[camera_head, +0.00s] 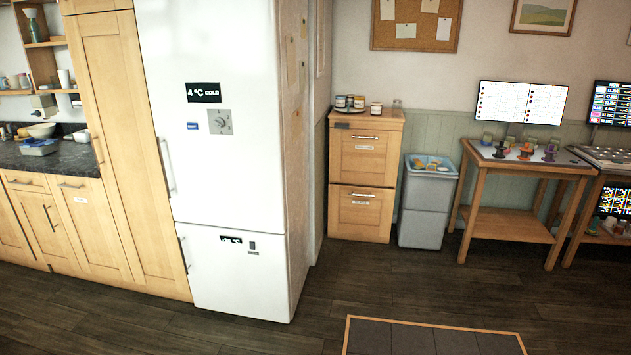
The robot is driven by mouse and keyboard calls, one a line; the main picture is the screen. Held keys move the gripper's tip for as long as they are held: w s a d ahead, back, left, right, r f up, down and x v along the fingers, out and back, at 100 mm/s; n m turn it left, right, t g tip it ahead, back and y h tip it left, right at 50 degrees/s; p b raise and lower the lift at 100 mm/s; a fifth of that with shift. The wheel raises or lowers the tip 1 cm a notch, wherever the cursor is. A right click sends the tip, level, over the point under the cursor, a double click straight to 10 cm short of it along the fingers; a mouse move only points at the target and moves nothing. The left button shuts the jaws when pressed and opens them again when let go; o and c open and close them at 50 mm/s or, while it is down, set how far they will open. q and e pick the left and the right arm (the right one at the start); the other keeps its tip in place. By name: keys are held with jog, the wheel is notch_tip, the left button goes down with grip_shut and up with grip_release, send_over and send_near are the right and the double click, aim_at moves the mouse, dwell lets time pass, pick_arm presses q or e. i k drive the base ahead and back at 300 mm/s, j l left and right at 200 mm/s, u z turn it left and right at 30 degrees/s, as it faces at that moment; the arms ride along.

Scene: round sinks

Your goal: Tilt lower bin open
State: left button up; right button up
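A wooden cabinet with two stacked tilt bins stands against the back wall, right of the fridge. Its lower bin (360,213) has a small label and a horizontal metal handle near its top edge. The lower bin's front looks closed, flush with the cabinet. The upper bin (364,156) also looks closed, with a similar handle and label. Several small jars (357,103) stand on the cabinet top. Neither of my grippers is in view.
A white fridge (215,130) stands at the left front. A grey waste bin (426,205) stands right of the cabinet, beside a wooden table (512,213). Dark wooden floor (335,280) is clear before the cabinet; a framed grey mat (433,338) lies nearer.

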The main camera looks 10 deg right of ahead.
aim_at(365, 210)
jog(key=i+l+z, duration=0.4)
jog(key=i, duration=0.5)
jog(key=i+z, duration=0.35)
jog(key=i, duration=1.1)
jog(key=i+u, duration=0.15)
jog(key=i, duration=0.45)
jog(key=i+l, duration=0.15)
jog(key=i, duration=0.45)
jog(key=i+l+u, duration=0.15)
jog(key=i, duration=0.45)
jog(key=i+l+u, duration=0.25)
jog(key=i, duration=0.2)
jog(key=i+l+u, duration=0.2)
jog(key=i, duration=0.25)
jog(key=j, duration=0.1)
